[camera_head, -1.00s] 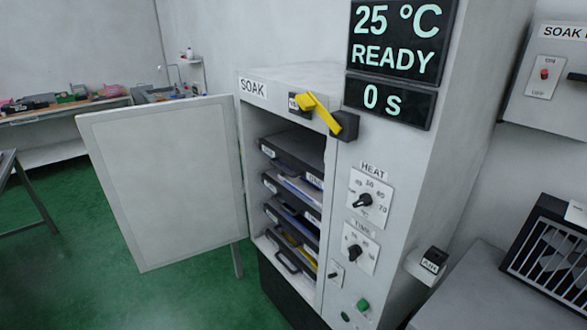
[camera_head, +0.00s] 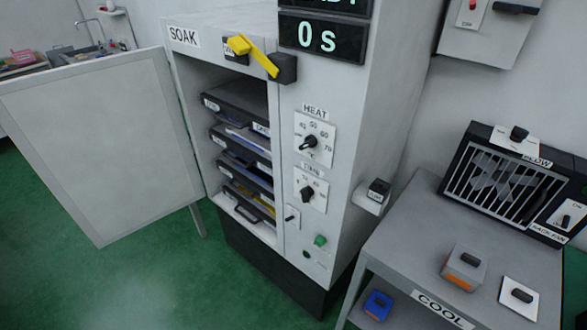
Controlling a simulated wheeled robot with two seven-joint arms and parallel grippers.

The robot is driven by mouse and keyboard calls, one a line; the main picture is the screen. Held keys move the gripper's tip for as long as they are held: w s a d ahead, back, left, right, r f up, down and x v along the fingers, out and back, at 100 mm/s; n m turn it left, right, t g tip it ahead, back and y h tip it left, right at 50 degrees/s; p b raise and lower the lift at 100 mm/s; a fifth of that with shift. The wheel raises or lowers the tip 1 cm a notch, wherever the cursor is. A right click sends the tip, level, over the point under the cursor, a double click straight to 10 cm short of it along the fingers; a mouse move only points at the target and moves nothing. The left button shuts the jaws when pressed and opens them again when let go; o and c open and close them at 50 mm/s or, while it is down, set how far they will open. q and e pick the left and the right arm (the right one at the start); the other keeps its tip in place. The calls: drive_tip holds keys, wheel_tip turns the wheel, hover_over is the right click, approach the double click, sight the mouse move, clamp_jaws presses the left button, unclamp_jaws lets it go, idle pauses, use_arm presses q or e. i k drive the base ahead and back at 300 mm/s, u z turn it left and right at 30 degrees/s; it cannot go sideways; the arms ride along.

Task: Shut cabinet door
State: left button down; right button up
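The cabinet door (camera_head: 100,145) is a pale grey panel swung wide open to the left of the SOAK cabinet (camera_head: 322,87). It hangs from the left edge of the opening. Inside the cabinet, several dark trays (camera_head: 240,142) are stacked on shelves, with papers or other items in some. A yellow lever (camera_head: 255,56) on a dark block sits at the top of the cabinet front, slanting down to the right. Neither of my grippers shows in the head view.
A grey table (camera_head: 410,246) labelled COOL stands right of the cabinet, with a fan unit (camera_head: 500,180) and small boxes on it. A blue box (camera_head: 378,305) is on its lower level. Green floor (camera_head: 150,285) is free in front of the door.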

sight(108, 137)
drive_tip(key=u, duration=2.3)
drive_tip(key=i, duration=2.9)
drive_tip(key=z, duration=2.35)
